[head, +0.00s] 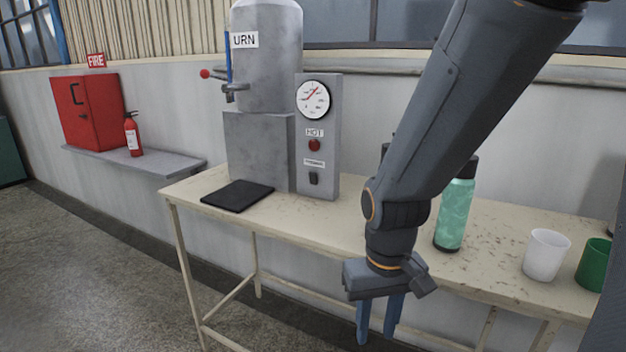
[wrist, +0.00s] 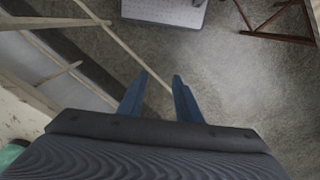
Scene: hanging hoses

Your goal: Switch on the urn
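The urn (head: 266,60) is a grey metal cylinder on a grey block at the back left of the table, with a tap and a red-knobbed lever on its left side. A grey control panel (head: 318,130) stands at its right. It carries a round gauge, a red light (head: 314,145) under a HOT label, and a small dark switch (head: 313,178) below a second label. My gripper (head: 377,332) points down in front of the table edge, right of the panel and lower. Its blue fingers are apart with nothing between them, as the wrist view (wrist: 158,88) also shows.
A black mat (head: 238,195) lies before the urn. A green bottle (head: 455,213), a white cup (head: 546,254) and a green cup (head: 594,264) stand on the table (head: 345,225) to the right. A fire extinguisher (head: 132,137) stands on a shelf at left.

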